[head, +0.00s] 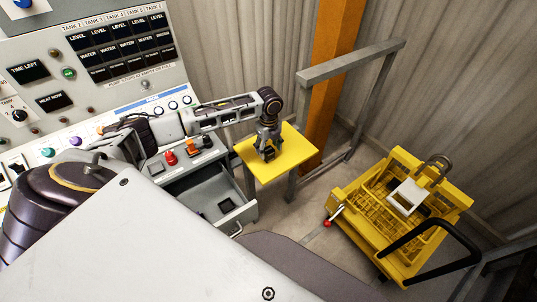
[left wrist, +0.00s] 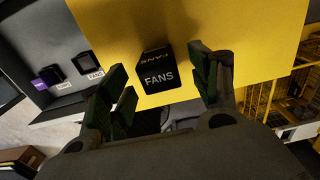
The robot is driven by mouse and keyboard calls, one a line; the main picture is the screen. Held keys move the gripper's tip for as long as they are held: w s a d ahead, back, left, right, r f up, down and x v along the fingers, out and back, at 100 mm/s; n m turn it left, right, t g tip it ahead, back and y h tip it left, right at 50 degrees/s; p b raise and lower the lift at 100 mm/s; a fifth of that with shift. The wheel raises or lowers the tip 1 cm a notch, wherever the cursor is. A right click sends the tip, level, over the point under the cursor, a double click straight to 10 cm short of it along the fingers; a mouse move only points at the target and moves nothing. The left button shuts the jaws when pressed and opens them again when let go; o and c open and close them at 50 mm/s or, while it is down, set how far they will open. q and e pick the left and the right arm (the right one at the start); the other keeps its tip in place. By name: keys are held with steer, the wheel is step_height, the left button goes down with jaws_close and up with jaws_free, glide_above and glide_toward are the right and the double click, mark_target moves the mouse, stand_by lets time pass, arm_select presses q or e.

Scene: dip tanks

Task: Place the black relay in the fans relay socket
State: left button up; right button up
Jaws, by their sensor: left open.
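The black relay (left wrist: 158,72), a small block lettered FANS, is on the yellow table in the left wrist view. In the head view it is a small dark shape (head: 268,154) under the gripper. My left gripper (head: 267,147) points down over the table; in the left wrist view its open fingers (left wrist: 163,82) stand on either side of the relay, with gaps visible. A dark socket (left wrist: 87,63) with a FANS label sits on a grey panel at the left of that view. My right gripper is not in view.
The yellow table (head: 301,152) is otherwise clear. An open grey drawer (head: 193,206) holds a dark item, left of the table. A grey rail frame (head: 350,62) and a yellow cart (head: 350,211) stand to the right.

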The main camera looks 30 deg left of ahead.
mark_target(269, 149)
arm_select(q)
steer(key=shift+s+f, duration=0.1)
steer(key=shift+f, duration=1.35)
steer(key=c, duration=1.2)
steer(key=shift+c, duration=0.2)
steer(key=shift+r, duration=0.15)
steer(key=shift+r, duration=4.9)
